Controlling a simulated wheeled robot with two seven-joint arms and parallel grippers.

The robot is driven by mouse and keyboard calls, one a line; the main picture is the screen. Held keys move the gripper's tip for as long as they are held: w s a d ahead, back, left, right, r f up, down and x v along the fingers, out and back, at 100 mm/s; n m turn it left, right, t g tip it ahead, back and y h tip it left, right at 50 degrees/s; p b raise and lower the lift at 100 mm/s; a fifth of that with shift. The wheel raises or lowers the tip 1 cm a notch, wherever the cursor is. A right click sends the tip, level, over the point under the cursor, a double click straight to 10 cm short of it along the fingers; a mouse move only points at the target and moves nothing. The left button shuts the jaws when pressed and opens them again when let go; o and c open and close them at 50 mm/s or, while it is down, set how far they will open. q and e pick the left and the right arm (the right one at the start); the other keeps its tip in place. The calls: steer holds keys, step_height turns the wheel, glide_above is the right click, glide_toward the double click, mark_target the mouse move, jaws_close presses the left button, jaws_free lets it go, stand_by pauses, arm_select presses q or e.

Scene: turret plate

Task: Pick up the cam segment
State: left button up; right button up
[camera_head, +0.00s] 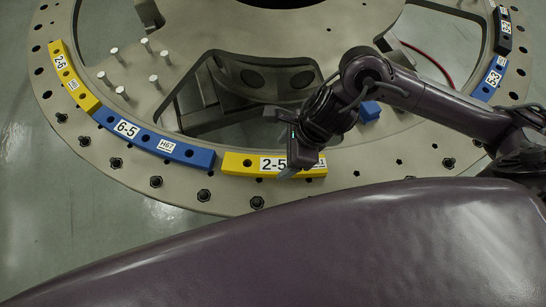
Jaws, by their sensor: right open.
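Several curved cam segments lie along the rim of the round metal turret plate (110,175). A yellow segment labelled 2-5 (240,164) is at the front middle. A blue segment labelled 6-5 (150,140) is left of it, and a yellow segment labelled 2-6 (73,80) is farther left. A blue segment labelled 5-3 (490,78) and a black segment (503,30) are at the right. My right gripper (303,165) is open over the right part of the yellow 2-5 segment and hides some of it. I cannot tell whether they touch. My left gripper is not in view.
Upright pins (153,80) stand on the plate at the left. Black bolts (156,182) line the rim. A small blue block (369,110) sits behind my right arm. The plate has large openings. Bare floor (40,210) shows at the left.

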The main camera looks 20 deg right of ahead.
mark_target(275, 164)
steer(key=p+x, duration=0.1)
steer(key=x, duration=0.2)
steer(key=shift+f, duration=0.4)
steer(key=shift+x, duration=0.95)
steer(key=shift+w, duration=0.1)
steer(key=c, duration=1)
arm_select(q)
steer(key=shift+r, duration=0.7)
arm_select(e)
steer(key=c, duration=0.3)
steer(key=shift+r, duration=0.15)
